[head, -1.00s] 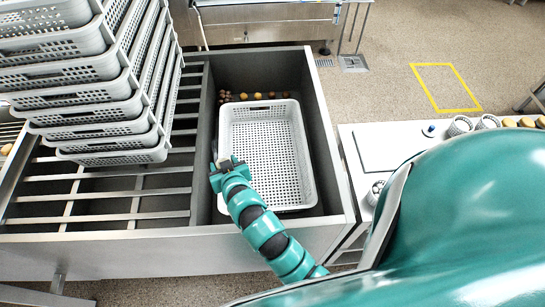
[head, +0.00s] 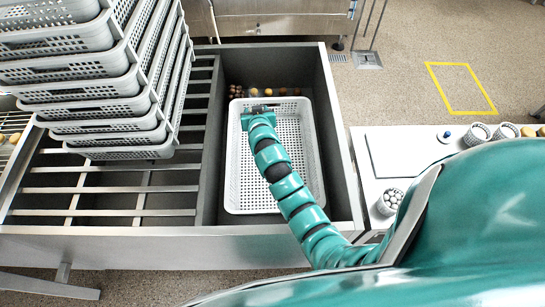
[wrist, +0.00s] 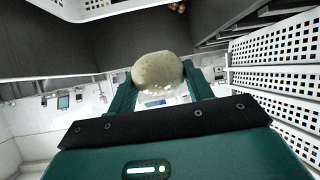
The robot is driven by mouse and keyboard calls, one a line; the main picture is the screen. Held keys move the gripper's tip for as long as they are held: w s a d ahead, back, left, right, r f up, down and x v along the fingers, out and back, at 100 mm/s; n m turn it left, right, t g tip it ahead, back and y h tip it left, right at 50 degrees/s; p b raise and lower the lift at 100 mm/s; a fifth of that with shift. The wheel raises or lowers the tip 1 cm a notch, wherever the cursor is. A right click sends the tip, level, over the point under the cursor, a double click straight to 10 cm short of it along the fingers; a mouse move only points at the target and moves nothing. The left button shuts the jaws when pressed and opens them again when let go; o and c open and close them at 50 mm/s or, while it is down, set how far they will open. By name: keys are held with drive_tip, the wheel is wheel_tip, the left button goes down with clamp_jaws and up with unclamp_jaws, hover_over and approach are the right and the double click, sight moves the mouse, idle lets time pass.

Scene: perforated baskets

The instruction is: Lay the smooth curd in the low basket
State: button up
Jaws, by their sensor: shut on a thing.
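The low basket (head: 240,185) is white, perforated and rectangular. It sits in a deep grey trough, and the part of its floor that shows is empty. My gripper (head: 258,109) is over the far left part of the basket in the head view.
A tall stack of perforated baskets (head: 110,85) stands on slats left of the trough. Several brown and yellow lumps (head: 254,92) lie in the trough beyond the basket. A white side table (head: 400,150) with cups stands to the right.

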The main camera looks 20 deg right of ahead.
drive_tip(key=w+d+f+p, duration=0.3)
drive_tip(key=w+d+f, duration=0.1)
drive_tip(key=d+f, duration=0.7)
drive_tip(key=shift+n+y, duration=0.7)
drive_tip(key=shift+y, duration=0.2)
drive_tip(key=f+b, duration=0.3)
drive_tip(key=f, duration=0.1)
drive_tip(key=s+a+f+b, duration=0.1)
drive_tip(key=f+b, duration=0.2)
drive_tip(key=f, duration=0.2)
drive_tip(key=f+b, duration=0.3)
drive_tip(key=f, duration=0.2)
drive_tip(key=shift+s+a+f, duration=0.2)
drive_tip(key=shift+s+a, duration=0.05)
drive_tip(key=shift+s, duration=0.05)
drive_tip(key=shift+f+b, duration=0.5)
drive_tip(key=shift+b, duration=0.15)
drive_tip(key=shift+f, duration=0.1)
